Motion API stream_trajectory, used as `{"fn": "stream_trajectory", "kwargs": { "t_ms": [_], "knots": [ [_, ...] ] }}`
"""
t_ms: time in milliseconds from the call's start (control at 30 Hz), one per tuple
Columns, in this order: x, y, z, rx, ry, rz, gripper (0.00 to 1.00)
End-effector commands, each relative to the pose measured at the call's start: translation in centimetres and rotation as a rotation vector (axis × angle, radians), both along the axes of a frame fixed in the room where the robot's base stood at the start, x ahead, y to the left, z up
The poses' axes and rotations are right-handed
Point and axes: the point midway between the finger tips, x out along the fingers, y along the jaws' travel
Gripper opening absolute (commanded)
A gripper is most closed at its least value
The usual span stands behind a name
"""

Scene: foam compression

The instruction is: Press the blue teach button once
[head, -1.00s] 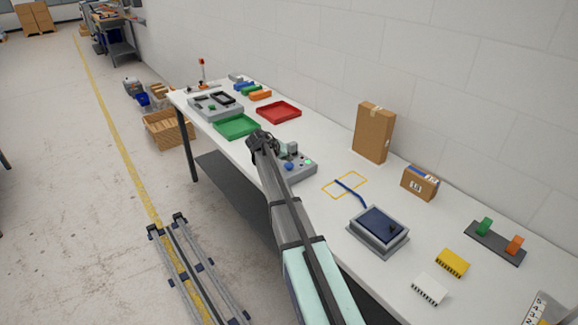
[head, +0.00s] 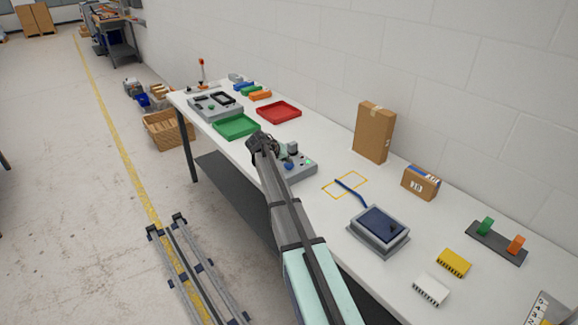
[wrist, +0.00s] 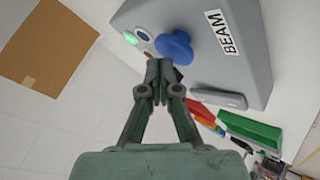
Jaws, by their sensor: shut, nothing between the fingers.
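The blue button (head: 288,166) is a domed knob on a grey box (head: 306,171) near the front edge of the table. In the wrist view the blue button (wrist: 174,47) stands out from the sloped face of the box, beside a "BEAM" label. My gripper (wrist: 160,88) is shut and empty. Its fingertips appear just below the button in the wrist view; I cannot tell whether they touch it. In the head view my gripper (head: 289,149) is at the box, partly hidden by my arm, and its fingertips cannot be made out.
A green light (wrist: 131,38) glows on the box. A green tray (head: 237,126) and a red tray (head: 279,112) lie beyond it. A tall cardboard box (head: 374,132) stands by the wall.

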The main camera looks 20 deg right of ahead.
Motion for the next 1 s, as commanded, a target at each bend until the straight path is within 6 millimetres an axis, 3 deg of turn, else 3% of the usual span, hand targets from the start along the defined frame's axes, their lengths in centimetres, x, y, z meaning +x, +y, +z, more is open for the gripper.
{"fn": "stream_trajectory", "kwargs": {
  "t_ms": [1000],
  "knots": [
    [0.0,0.0,-1.0,0.0,0.001,-0.001,0.0]
  ]
}}
